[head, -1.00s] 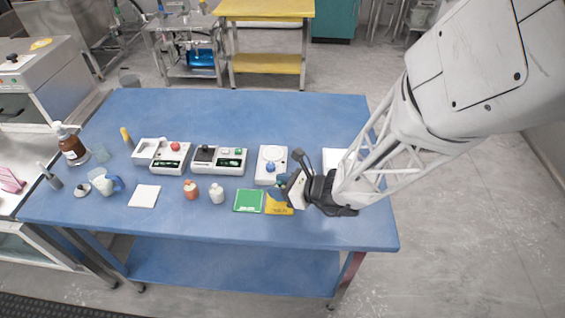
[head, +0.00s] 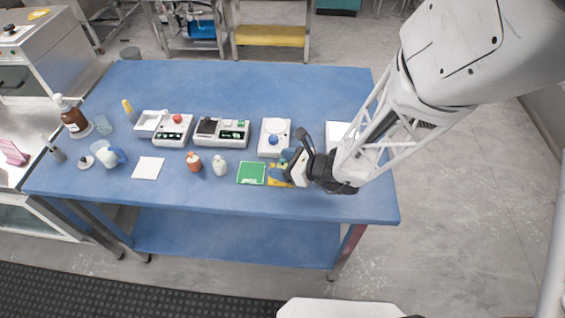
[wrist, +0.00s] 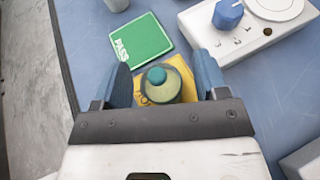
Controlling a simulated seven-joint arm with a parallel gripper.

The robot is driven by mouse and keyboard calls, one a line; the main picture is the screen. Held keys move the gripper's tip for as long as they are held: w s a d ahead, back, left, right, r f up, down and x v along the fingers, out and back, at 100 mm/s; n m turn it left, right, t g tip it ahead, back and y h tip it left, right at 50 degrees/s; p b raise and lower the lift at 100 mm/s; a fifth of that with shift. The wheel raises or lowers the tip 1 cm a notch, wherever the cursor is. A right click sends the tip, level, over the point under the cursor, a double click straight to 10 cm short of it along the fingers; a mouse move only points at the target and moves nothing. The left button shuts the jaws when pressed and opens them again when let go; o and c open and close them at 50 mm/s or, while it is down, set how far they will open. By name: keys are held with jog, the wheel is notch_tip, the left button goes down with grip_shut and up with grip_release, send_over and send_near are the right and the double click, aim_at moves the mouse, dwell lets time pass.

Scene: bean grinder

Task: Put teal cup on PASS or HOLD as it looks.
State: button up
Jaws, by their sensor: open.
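A white device (head: 275,138) with a blue knob stands just behind the cards. A white card (head: 148,168) lies farther left. The front strip of the blue table (head: 200,200) is clear.

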jog(key=shift+d+r, duration=0.1)
jog(key=shift+r, duration=0.1)
jog(key=v, duration=1.1)
jog(key=shift+d+r, duration=0.25)
jog(key=shift+d, duration=0.05)
dwell(0.3)
jog(key=shift+s, duration=0.15)
jog(key=shift+r, duration=0.1)
dwell(0.5)
jog(key=s+d+r+n+g+h, duration=0.1)
jog(key=s+d+r+n+h, duration=0.3)
jog(key=r+n, duration=0.3)
jog(key=s+d+r+n+g+h, duration=0.1)
jog(key=s+d+r+n+h, duration=0.2)
jog(key=r+n, duration=0.4)
jog(key=s+d+r+n+h, duration=0.4)
jog(key=d+r+n+h, duration=0.1)
jog(key=r+n, duration=0.2)
jog(key=shift+s+d+r+n+g+h, duration=0.25)
jog(key=shift+s+d+n+g+h, duration=0.15)
jog(key=shift+n, duration=0.3)
